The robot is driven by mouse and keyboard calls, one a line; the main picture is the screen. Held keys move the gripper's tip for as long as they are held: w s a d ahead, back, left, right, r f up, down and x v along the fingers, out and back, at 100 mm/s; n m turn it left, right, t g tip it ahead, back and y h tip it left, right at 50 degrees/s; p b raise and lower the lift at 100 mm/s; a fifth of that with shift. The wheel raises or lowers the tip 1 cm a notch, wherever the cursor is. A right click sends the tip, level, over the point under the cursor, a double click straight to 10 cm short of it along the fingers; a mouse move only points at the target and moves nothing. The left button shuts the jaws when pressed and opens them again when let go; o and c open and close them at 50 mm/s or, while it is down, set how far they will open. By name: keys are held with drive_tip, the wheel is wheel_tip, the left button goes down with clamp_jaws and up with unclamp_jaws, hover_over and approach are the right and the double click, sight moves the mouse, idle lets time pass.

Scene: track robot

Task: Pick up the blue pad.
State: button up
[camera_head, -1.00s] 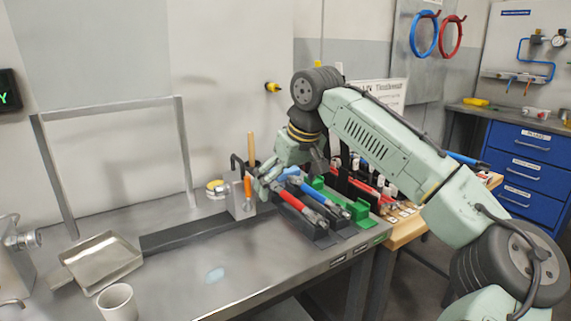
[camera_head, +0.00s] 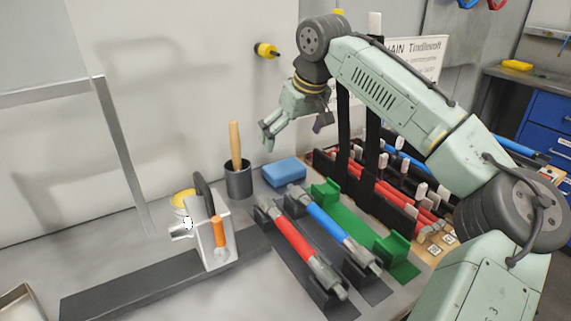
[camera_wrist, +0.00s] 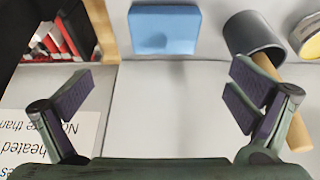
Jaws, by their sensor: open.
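The blue pad (camera_head: 284,172) lies flat on the grey bench near the wall, just right of a dark cup. In the wrist view the blue pad (camera_wrist: 165,30) shows at the top, left of the cup, ahead of and between my fingers. My gripper (camera_head: 268,133) is in the air above and a little left of the pad. In the wrist view my gripper (camera_wrist: 160,105) is open with its fingers wide apart and nothing between them. It does not touch the pad.
The dark cup (camera_head: 238,180) with a wooden handle stands close left of the pad. Red (camera_head: 300,245) and blue (camera_head: 335,232) tools lie in holders in front. A black rack (camera_head: 343,150) stands on the right. A grey caddy (camera_head: 212,235) is at left.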

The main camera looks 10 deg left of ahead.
sight(283, 165)
drive_tip(key=x, duration=0.3)
drive_tip(key=p+x, duration=0.1)
drive_tip(key=x, duration=0.5)
drive_tip(key=shift+s+a+f+p, duration=0.1)
drive_tip(key=shift+s+f+p, duration=0.2)
drive_tip(key=shift+f+p, duration=0.05)
drive_tip(key=shift+c, duration=0.6)
drive_tip(key=c, duration=0.8)
drive_tip(key=shift+r, duration=0.15)
drive_tip(key=shift+c, duration=0.2)
